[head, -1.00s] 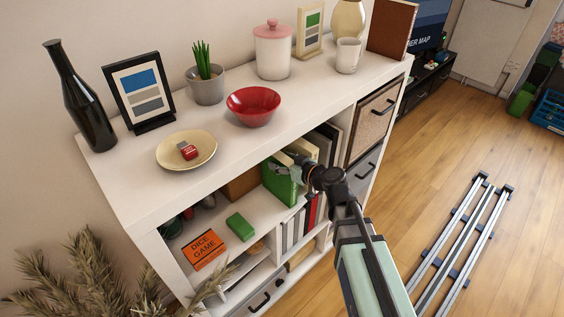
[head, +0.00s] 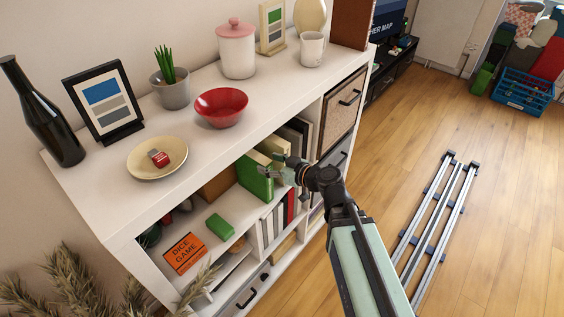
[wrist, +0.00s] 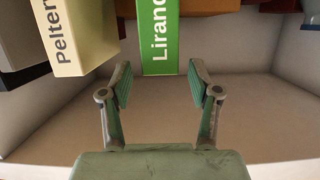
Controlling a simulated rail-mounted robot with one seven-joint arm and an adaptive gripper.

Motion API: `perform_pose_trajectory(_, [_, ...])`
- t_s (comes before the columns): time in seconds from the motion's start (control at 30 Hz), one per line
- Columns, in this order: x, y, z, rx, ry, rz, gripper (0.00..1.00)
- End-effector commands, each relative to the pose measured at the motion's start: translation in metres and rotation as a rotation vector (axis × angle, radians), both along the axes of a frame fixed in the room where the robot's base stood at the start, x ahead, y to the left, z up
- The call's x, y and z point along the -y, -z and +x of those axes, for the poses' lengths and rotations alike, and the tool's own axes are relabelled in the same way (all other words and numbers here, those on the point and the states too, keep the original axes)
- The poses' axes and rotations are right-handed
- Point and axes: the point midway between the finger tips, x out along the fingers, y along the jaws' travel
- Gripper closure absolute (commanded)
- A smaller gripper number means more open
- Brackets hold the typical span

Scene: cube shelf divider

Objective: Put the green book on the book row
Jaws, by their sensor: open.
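The green book (head: 256,178) stands upright in the shelf's upper compartment, beside cream books (head: 273,149). In the wrist view the green book's lettered spine (wrist: 159,35) faces me, and a cream book (wrist: 75,35) stands to its left with a gap between them. My gripper (head: 277,167) is at the front of the green book. In the wrist view my gripper (wrist: 160,82) is open, its fingertips to either side of the spine's near end, with visible space between; nothing is held. The far part of the green book is hidden.
An orange game box (head: 185,254) and a green block (head: 219,227) lie left in the shelf. A red bowl (head: 221,107) and a plate (head: 157,158) stand on the shelf top above. White and red books (head: 283,212) stand below. The floor to the right has metal rails (head: 436,215).

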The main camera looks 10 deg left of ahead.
Motion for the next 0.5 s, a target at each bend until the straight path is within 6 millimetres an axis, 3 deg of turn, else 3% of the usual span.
perform_pose_trajectory(0.03, [0.003, -0.008, -0.002, -0.003, 0.002, 0.0, 0.38])
perform_pose_trajectory(0.5, [0.022, -0.015, -0.013, -0.004, 0.0, 0.0, 0.38])
